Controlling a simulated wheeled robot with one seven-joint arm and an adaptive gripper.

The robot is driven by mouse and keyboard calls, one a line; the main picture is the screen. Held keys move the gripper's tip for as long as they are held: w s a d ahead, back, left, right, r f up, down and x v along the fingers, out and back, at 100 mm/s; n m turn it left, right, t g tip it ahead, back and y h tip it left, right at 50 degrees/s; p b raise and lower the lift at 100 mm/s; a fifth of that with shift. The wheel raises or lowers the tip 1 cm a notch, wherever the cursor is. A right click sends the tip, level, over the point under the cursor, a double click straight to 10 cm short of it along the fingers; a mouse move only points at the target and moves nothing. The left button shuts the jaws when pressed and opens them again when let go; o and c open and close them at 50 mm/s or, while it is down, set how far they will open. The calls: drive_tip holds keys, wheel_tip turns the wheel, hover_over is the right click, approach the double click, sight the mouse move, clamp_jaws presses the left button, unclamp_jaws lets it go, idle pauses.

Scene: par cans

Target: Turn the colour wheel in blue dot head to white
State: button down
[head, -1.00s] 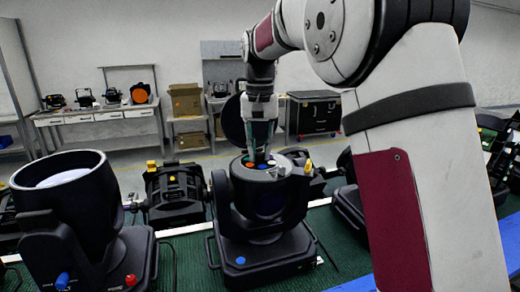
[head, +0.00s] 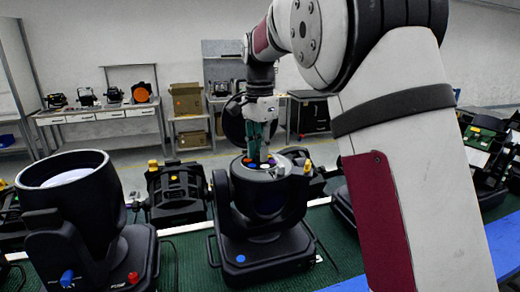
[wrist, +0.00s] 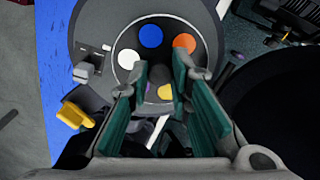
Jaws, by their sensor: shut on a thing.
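The blue dot head (head: 262,205) is a black moving head in the middle of the head view, with a blue dot (head: 241,258) on its base. Its colour wheel (head: 253,172) faces up on top. In the wrist view the dark wheel (wrist: 206,62) carries white (wrist: 127,58), blue (wrist: 151,36), orange (wrist: 184,44), yellow (wrist: 165,91) and purple dots. My gripper (head: 258,160) points down onto the wheel. Its fingers (wrist: 162,76) close around the dark hub at the wheel's middle, and they partly hide the lower dots.
A red dot head (head: 85,205) stands close on the left. A yellow lever (wrist: 75,115) sticks up beside the wheel. A grey block (wrist: 84,71) sits at the rim near white. More fixtures stand behind and to the right on the green bench (head: 335,235).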

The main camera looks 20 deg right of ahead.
drive_tip(key=shift+r+m, duration=0.1)
drive_tip(key=shift+m, duration=0.6)
drive_tip(key=c, duration=1.5)
unclamp_jaws()
drive_tip(key=shift+o, duration=0.2)
wheel_tip(320, 180, up, 12)
